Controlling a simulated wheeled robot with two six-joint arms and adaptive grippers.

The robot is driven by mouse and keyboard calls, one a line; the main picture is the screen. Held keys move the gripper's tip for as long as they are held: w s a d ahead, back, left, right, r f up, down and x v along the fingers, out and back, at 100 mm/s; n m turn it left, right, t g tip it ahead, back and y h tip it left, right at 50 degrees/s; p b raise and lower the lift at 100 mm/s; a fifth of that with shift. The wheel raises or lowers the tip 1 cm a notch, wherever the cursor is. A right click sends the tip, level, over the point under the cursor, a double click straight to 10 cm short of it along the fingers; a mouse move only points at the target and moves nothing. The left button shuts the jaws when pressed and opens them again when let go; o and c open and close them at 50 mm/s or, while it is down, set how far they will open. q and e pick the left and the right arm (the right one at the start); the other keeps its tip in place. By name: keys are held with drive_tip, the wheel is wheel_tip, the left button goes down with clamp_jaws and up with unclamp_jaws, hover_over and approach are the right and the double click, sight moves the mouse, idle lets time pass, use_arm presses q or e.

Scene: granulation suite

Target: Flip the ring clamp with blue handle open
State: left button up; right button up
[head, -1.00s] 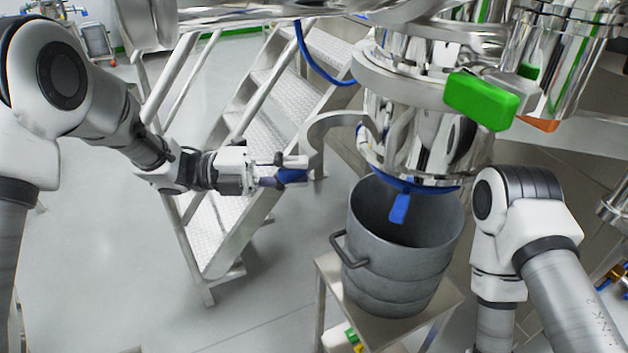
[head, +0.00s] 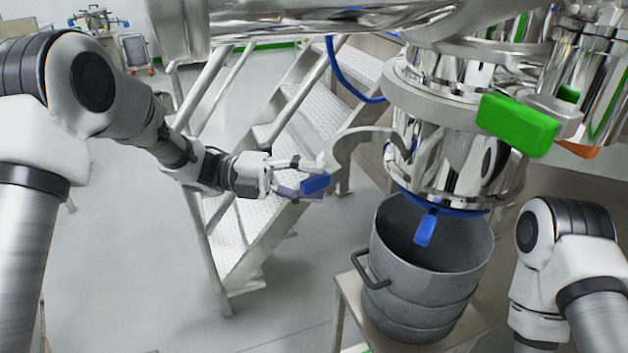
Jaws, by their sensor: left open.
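The ring clamp (head: 362,136) is a grey metal band. Its curved half stands out to the left of the shiny vessel outlet, swung away from it. The blue handle (head: 315,183) is at the free end of this half, at my left gripper's fingertips. My left gripper (head: 311,178) is open, with its fingers around or beside the handle; contact is unclear. A second blue tab (head: 425,229) hangs from a blue ring under the outlet. My right arm shows at the lower right, but its gripper is out of view.
A grey bucket (head: 420,312) stands on a small metal stand under the outlet. Metal steps (head: 262,212) are behind my left gripper. A green block handle (head: 517,124) sticks out at the right of the vessel. Open floor lies at the left.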

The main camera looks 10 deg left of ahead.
use_arm(q)
drive_tip(key=a, duration=1.1)
drive_tip(key=shift+w+a, duration=0.2)
drive_tip(key=shift+w, duration=0.1)
drive_tip(key=shift+f, duration=0.2)
